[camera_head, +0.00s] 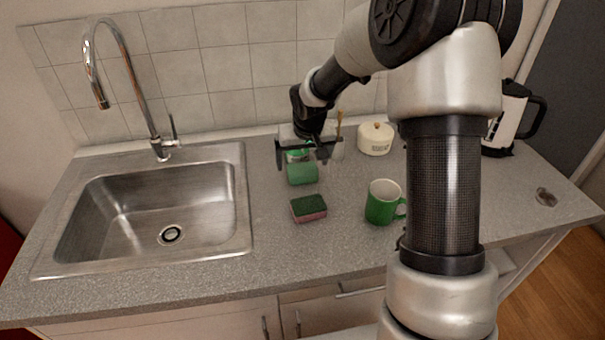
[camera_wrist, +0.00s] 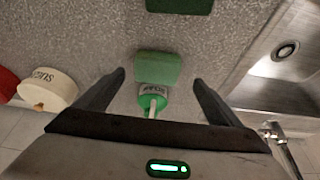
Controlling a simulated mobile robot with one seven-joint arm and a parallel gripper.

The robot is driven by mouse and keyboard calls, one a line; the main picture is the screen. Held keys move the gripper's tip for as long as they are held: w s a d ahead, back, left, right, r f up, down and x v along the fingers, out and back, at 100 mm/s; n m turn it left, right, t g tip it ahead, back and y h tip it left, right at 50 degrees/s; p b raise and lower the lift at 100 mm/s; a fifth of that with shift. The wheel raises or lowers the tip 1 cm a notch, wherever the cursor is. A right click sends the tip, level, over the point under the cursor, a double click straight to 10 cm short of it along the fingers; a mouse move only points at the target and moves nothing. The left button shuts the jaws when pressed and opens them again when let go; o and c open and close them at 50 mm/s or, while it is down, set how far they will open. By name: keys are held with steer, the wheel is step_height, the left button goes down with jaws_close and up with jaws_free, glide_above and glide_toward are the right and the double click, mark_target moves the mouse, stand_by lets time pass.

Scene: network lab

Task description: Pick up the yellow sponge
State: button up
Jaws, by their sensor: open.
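No yellow sponge shows in either view. A sponge with a dark green top and a pink lower side (camera_head: 309,209) lies flat on the counter, right of the sink; its green top also shows at the top edge of the wrist view (camera_wrist: 180,5). My gripper (camera_head: 301,168) is open and empty, pointing down behind this sponge. In the wrist view its spread fingers (camera_wrist: 159,78) stand on either side of a green soap container (camera_wrist: 157,68) with a label and a pale pump. The fingers look apart from it. The container also shows in the head view (camera_head: 302,175), partly hidden by my gripper.
A green mug (camera_head: 381,205) stands right of the sponge. A cream lidded jar (camera_head: 375,140) stands behind it, with a kettle (camera_head: 508,118) farther right. The steel sink (camera_head: 243,200) and tap (camera_head: 157,135) are on the left. The counter in front of the sponge is clear.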

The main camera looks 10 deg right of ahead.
mark_target(303, 169)
steer(key=x, duration=0.5)
steer(key=shift+w+d, duration=0.2)
steer(key=shift+d, duration=0.1)
steer(key=c, duration=1.2)
steer(key=shift+r, duration=0.15)
